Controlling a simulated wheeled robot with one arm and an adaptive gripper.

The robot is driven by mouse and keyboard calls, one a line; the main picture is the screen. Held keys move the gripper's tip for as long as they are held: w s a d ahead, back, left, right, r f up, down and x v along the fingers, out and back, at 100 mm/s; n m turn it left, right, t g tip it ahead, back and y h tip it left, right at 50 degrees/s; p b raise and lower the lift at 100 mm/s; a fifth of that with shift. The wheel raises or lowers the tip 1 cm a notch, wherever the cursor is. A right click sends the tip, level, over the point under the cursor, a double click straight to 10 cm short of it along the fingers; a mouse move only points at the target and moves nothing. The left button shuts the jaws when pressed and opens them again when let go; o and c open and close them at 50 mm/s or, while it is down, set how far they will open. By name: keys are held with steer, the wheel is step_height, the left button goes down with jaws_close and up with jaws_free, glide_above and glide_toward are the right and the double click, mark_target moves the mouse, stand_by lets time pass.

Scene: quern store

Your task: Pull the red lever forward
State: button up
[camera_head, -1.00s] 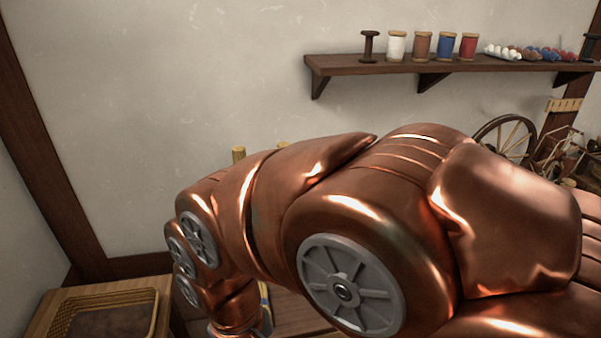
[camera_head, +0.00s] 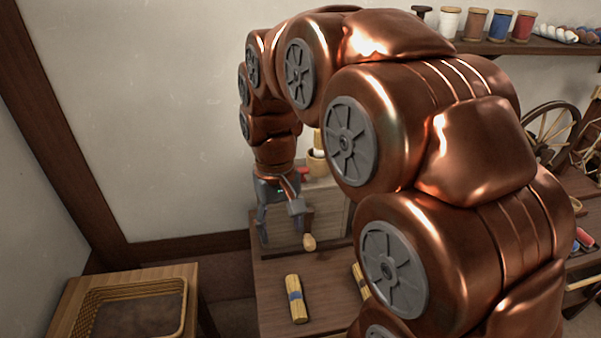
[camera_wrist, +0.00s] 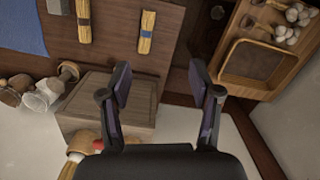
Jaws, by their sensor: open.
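My gripper (camera_head: 284,236) hangs pointing down in the head view, open and empty, beside a wooden box (camera_head: 330,205) at the back of the table. In the wrist view my gripper (camera_wrist: 160,80) has its fingers wide apart, with the same box (camera_wrist: 120,98) behind the left finger. A small red part (camera_head: 304,173) shows just behind my gripper's body near the box top, mostly hidden. Red also shows by the left finger's base (camera_wrist: 97,145) in the wrist view. I cannot tell for sure that either is the lever; no full lever shape is visible.
A side table with a wicker tray (camera_head: 182,300) stands at left, past a gap. A cup (camera_head: 317,163) stands near the box. A spool shelf (camera_head: 550,47) is at upper right.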

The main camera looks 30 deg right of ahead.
steer(key=w+d+m, duration=0.1)
steer(key=w+d, duration=0.5)
steer(key=w+d+m, duration=0.1)
steer(key=w+d, duration=0.5)
steer(key=w, duration=0.1)
steer(key=w+d+t, duration=0.1)
steer(key=w+d, duration=0.5)
steer(key=w, duration=0.1)
steer(key=shift+w+d+f+m+p, duration=0.2)
steer(key=shift+w+d+m+p, duration=0.1)
steer(key=shift+m, duration=0.1)
steer(key=shift+d+f, duration=0.1)
steer(key=shift+f, duration=0.2)
steer(key=shift+f+p, duration=1)
steer(key=shift+f, duration=2.65)
steer(key=c, duration=1.1)
steer(key=shift+c, duration=0.2)
